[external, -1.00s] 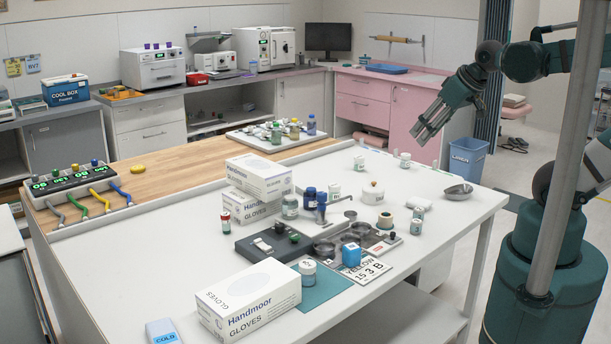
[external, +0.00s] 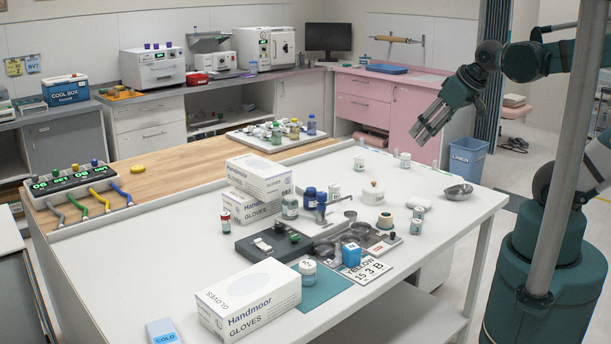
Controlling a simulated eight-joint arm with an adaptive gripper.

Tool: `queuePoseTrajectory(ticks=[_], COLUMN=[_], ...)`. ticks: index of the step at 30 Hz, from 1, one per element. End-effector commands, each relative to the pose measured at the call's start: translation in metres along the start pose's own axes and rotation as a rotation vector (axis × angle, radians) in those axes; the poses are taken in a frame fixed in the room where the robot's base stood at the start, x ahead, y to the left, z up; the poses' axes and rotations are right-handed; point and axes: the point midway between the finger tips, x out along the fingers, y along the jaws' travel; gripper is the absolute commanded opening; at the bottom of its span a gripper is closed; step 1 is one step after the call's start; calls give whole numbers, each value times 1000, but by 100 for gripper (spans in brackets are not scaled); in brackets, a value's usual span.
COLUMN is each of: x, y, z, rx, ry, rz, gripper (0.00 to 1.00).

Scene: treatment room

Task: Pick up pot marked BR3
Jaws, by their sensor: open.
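Several small white pots with printed labels stand on the white table: a pot at the back (external: 358,163), one near the back right (external: 405,160), one behind the blue-capped jars (external: 333,191) and one near the right edge (external: 416,226). A further labelled pot (external: 308,271) stands on the teal mat. The print is too small to read, so I cannot tell which is marked BR3. My gripper (external: 424,132) is open and empty. It hangs in the air at the upper right, pointing down-left, apart from every pot.
Glove boxes (external: 248,299) stand at the front and in the middle of the table. A dark balance-like device (external: 262,246), metal bowls and blue-capped jars (external: 310,199) crowd the centre. A metal dish (external: 458,192) lies at the right edge. The table's front right is clear.

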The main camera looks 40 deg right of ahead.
Motion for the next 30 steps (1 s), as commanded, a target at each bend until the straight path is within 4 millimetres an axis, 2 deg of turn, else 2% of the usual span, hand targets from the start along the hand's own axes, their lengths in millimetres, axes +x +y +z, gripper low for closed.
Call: queuePoseTrajectory(ticks=[14,20,30], x=[1,6,24], y=[2,8,25], z=[-6,-25,-74], rx=[8,31,96], ry=[-3,-13,-40], rz=[4,15,48], gripper=[45,45,45])
